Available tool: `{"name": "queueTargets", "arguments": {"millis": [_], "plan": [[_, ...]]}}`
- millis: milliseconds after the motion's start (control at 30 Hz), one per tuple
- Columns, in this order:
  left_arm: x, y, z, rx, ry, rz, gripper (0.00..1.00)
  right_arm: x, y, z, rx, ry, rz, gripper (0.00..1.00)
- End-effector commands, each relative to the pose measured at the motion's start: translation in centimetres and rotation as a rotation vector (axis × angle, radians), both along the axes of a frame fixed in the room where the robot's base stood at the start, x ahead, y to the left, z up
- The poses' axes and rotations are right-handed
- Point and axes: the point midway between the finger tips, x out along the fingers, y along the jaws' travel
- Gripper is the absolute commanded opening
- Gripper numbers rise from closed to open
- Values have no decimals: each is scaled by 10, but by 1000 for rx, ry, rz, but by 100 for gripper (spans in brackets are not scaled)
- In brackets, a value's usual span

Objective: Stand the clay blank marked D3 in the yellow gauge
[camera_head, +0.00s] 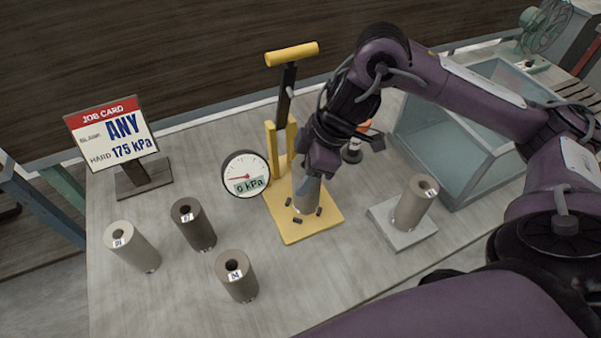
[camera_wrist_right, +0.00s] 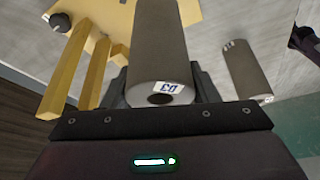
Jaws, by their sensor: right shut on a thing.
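The yellow gauge (camera_head: 294,232) stands mid-table, with a yellow post frame, a yellow-topped lever and a round dial (camera_head: 245,174) reading 0 kPa. My right gripper (camera_head: 318,163) is shut on a grey clay blank (camera_head: 307,192), which is upright over the gauge's base plate among small dark pegs. In the right wrist view its label reads D3 on the blank (camera_wrist_right: 160,45), between the two fingers (camera_wrist_right: 158,85). I cannot tell whether its lower end touches the plate. My left gripper is not in view.
Several other blanks stand about: a pale one (camera_head: 135,248), a dark one (camera_head: 195,226), a front one (camera_head: 238,278), and one (camera_head: 411,208) on a grey plate (camera_head: 384,217). A job card (camera_head: 112,133) reads ANY, 175 kPa. A glass-sided case (camera_head: 450,150) stands right.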

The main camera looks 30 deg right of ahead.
Motion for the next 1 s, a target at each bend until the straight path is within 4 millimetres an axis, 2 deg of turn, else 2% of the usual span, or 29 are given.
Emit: {"name": "queueTargets", "arguments": {"millis": [200,333,500,900,933,1000], "plan": [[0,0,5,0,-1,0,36,17,0,2,3,-2,1,12],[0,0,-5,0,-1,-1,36,14,0,-22,2,4,1,12],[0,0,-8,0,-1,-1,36,15,0,-35,1,-1,1,12],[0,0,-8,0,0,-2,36,15,-1,-39,0,-2,1,12],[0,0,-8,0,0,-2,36,15,-1,-39,-2,1,1,57],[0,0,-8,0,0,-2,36,15,-1,-39,-2,1,1,66]]}}
